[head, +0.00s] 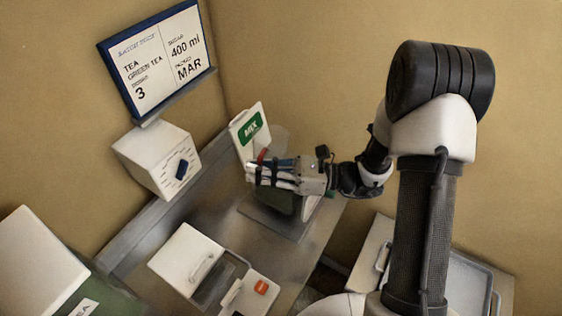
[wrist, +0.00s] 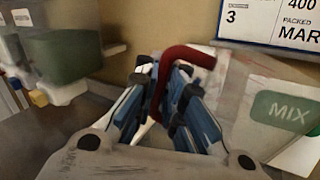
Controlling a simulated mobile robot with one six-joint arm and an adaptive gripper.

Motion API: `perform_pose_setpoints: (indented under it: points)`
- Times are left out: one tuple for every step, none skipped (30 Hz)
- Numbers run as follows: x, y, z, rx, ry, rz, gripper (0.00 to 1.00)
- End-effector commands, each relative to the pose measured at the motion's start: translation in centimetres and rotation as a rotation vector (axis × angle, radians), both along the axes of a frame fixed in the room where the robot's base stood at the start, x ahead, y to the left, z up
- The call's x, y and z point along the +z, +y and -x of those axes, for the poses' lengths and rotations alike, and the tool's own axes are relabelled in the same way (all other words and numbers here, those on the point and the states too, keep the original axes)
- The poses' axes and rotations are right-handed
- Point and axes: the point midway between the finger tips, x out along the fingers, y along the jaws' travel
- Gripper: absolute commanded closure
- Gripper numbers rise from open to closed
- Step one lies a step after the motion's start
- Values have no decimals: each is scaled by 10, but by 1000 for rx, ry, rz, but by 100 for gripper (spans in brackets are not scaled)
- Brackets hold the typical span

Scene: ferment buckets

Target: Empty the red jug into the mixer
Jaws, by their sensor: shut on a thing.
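The mixer has an upright white panel (head: 240,122) with a green MIX label. A dark greenish part and a flat grey base (head: 265,220) show below my gripper. The MIX panel also shows at the right of the wrist view (wrist: 283,108). My gripper (head: 256,174) is in front of the panel, above the base. In the wrist view, its blue-padded fingers are closed around a bent red piece (wrist: 186,53), which looks like the red jug's handle. Only a bit of red (head: 262,155) shows in the head view. The jug's body and contents cannot be made out.
A white box (head: 158,150) with a blue knob is on the wall below a whiteboard (head: 155,62). Bare counter (head: 145,235) lies left of the mixer. Shelved containers (wrist: 62,50) show at the left.

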Motion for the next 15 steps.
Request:
perform_pose_setpoints:
  points:
    - [-3,0,0,0,4,0,100]
    - [-3,0,0,0,5,0,100]
    - [-4,0,0,0,5,0,100]
    - [-4,0,0,-1,5,0,100]
    - [-4,0,0,-1,5,0,100]
    - [-3,0,1,-1,1,1,100]
    - [-3,-1,2,-1,-4,3,100]
    - [-2,-1,4,-1,-13,5,100]
    - [-1,-2,7,-2,-26,11,100]
    - [0,-2,10,-2,-38,15,100]
    - [1,-3,13,-2,-51,20,100]
    - [2,-4,17,-2,-70,26,100]
    - [3,-4,20,-2,-84,32,100]
    - [4,-5,22,-2,-98,36,100]
    - [5,-6,26,-3,-115,41,100]
